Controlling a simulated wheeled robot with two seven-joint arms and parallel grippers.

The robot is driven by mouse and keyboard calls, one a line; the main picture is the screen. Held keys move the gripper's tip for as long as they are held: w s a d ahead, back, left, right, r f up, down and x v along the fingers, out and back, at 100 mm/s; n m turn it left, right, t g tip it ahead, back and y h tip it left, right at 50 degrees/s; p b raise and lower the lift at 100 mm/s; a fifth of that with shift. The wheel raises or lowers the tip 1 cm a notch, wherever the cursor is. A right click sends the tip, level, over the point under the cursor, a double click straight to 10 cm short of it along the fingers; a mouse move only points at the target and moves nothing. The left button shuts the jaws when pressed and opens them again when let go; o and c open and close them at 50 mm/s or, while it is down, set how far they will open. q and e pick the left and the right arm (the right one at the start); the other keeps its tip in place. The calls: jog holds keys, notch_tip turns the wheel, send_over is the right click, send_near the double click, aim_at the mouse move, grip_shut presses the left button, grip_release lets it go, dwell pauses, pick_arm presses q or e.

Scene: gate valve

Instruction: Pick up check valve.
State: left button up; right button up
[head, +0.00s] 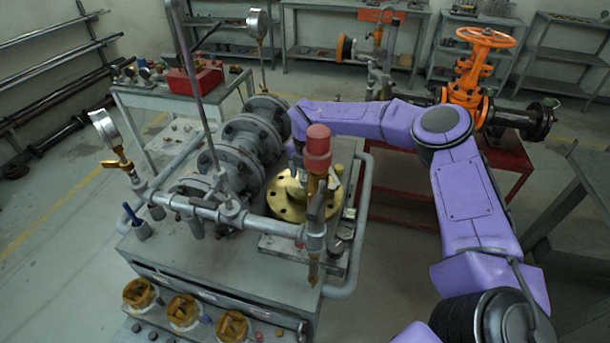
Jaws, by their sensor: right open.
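No part is labelled as the check valve, so I cannot tell for certain which one it is. A brass flanged piece (284,207) lies on a grey block at the right of the workbench, partly hidden by an upright fitting with a red cap (318,146). A row of grey flanged valve bodies (236,162) runs along the bench to its left. My right gripper (296,163) is above the far side of the brass piece, pointing down. It is open, with its fingertips largely hidden behind the red-capped fitting. My left gripper is not in view.
Grey pipes with a pressure gauge (107,128) cross the bench front. A grey side rail (352,240) borders its right. Several brass-topped parts (182,309) stand on the front ledge. An orange gate valve (467,90) on a red stand is behind my right arm.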

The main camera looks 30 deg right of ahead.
jog(key=shift+w+f, duration=0.6)
jog(key=shift+f, duration=0.25)
jog(key=shift+s, duration=0.1)
jog(key=shift+s+a+r, duration=0.2)
jog(key=shift+s+r, duration=0.15)
jog(key=shift+s, duration=0.25)
jog(key=shift+c, duration=0.3)
jog(key=shift+d, duration=0.1)
jog(key=c, duration=0.5)
jog(key=shift+w+d+f, duration=0.1)
jog(key=shift+w+f, duration=0.15)
jog(key=shift+w, duration=0.05)
grip_shut()
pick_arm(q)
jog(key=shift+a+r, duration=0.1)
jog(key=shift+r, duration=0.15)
pick_arm(e)
jog(key=shift+r, duration=0.15)
